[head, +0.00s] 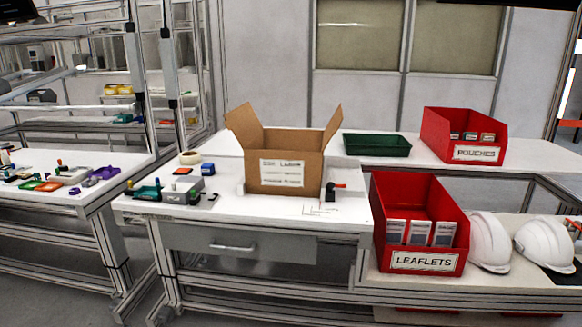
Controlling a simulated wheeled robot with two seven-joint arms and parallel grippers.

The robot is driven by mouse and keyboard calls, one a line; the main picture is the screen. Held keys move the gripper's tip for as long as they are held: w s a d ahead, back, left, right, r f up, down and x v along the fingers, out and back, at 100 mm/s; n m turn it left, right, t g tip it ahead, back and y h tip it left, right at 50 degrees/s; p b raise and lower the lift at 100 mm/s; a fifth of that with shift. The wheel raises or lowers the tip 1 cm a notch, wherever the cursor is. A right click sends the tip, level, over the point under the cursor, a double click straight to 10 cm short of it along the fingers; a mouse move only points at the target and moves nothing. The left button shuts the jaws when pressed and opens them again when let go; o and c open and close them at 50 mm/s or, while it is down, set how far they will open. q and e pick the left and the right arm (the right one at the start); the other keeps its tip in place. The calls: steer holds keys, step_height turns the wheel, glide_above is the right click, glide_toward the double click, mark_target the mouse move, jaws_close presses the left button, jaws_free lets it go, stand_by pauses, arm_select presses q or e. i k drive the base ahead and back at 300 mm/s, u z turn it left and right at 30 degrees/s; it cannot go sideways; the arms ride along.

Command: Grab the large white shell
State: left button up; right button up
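Two white helmet shells are at the right of the head view. One white shell (489,243) stands right beside the red leaflets bin, partly behind its side. The other white shell (546,246) is further right, near the picture's edge. They look close in size, and I cannot tell for sure which is larger. Neither of my grippers shows in the head view, so their distance from the shells cannot be seen.
A red leaflets bin (419,262) stands left of the shells. Behind are a red pouches bin (435,131) and a green tray (377,146). An open cardboard box (256,172) stands on the middle table (338,222). Small parts lie on the left table (84,208).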

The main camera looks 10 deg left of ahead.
mark_target(491, 249)
steer(key=z, duration=0.45)
steer(key=k, duration=1.15)
steer(key=z, duration=1.65)
steer(key=i, duration=1.45)
steer(key=u, duration=0.6)
steer(key=i, duration=1.2)
steer(key=u, duration=1)
